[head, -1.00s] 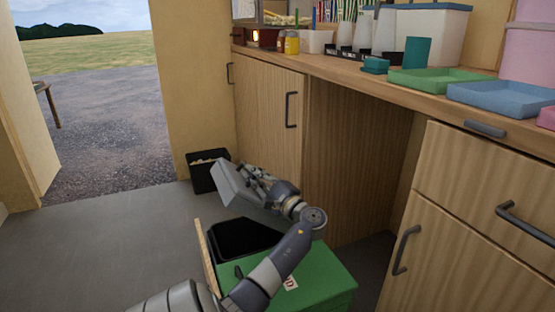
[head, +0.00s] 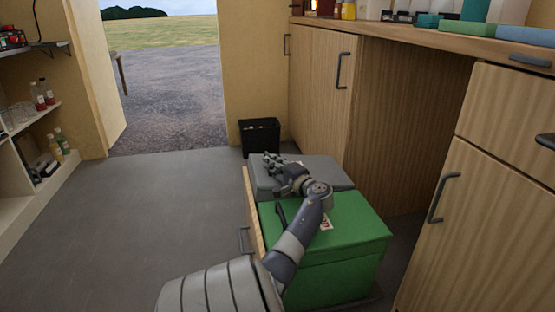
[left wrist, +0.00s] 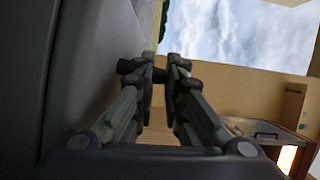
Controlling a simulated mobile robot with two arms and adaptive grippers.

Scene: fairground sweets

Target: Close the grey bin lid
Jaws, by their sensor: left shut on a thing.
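The grey bin lid (head: 325,174) lies flat or nearly flat behind the green bin (head: 345,265) in the head view. I cannot tell whether its edge fully touches the rim below. My left gripper (head: 270,160) is at the lid's left part, with my forearm reaching over the green lid. In the left wrist view my left gripper's fingers (left wrist: 162,72) are shut on a small dark handle (left wrist: 128,66) beside a large grey surface, which looks like the lid. The inside of the grey bin is hidden. My right gripper is out of view.
A wooden front panel (head: 253,212) stands along the bins' left side. A black waste bin (head: 260,136) stands behind, near the doorway. Cabinets (head: 500,170) flank the bins on the right. Shelves with bottles (head: 55,145) are at far left; the grey floor (head: 165,205) between is clear.

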